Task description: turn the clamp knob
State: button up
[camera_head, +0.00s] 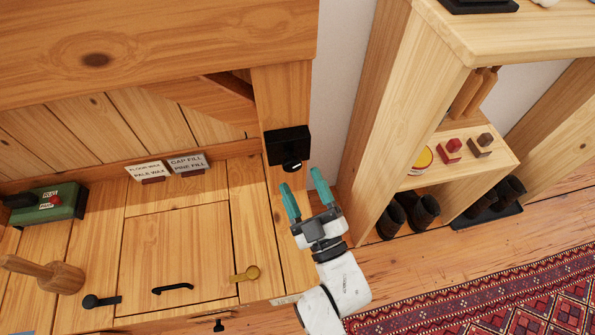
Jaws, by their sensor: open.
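The likely clamp knob (292,166) is a round black knob with a small white mark. It sits at the lower front of a black block (289,144) fixed to a wooden post. My gripper (306,196) has two teal fingers spread apart with nothing between them. It is below and slightly right of the knob in the picture, with the fingertips pointing up toward it. A gap shows between the fingertips and the knob. None of the knob's front is covered by my gripper.
The wooden bench at left holds a wooden mallet (51,275), a green box (52,204) and two label cards (188,163). A black handle (173,289) and a brass latch (246,274) lie on its panel. A wooden shelf unit (392,120) with boots stands close at right.

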jog(key=v, duration=0.7)
jog(key=shift+p, duration=0.45)
jog(key=shift+s+d+f, duration=0.1)
jog(key=d+f+m+g+h, duration=0.7)
jog(key=d+f+g+h, duration=0.15)
jog(key=d, duration=0.65)
jog(key=s+d+m+g+h, duration=0.1)
jog(key=s+d+m+g, duration=0.3)
jog(key=s, duration=0.5)
jog(key=s+d+m+g+h, duration=0.1)
jog(key=s+d+m+g, duration=0.1)
jog(key=s+d+g, duration=0.5)
notch_tip(320, 180, up, 28)
jog(key=s+t+p, duration=0.1)
jog(key=p, duration=2.7)
jog(key=shift+s+a+p, duration=0.2)
jog(key=shift+a+p, duration=0.2)
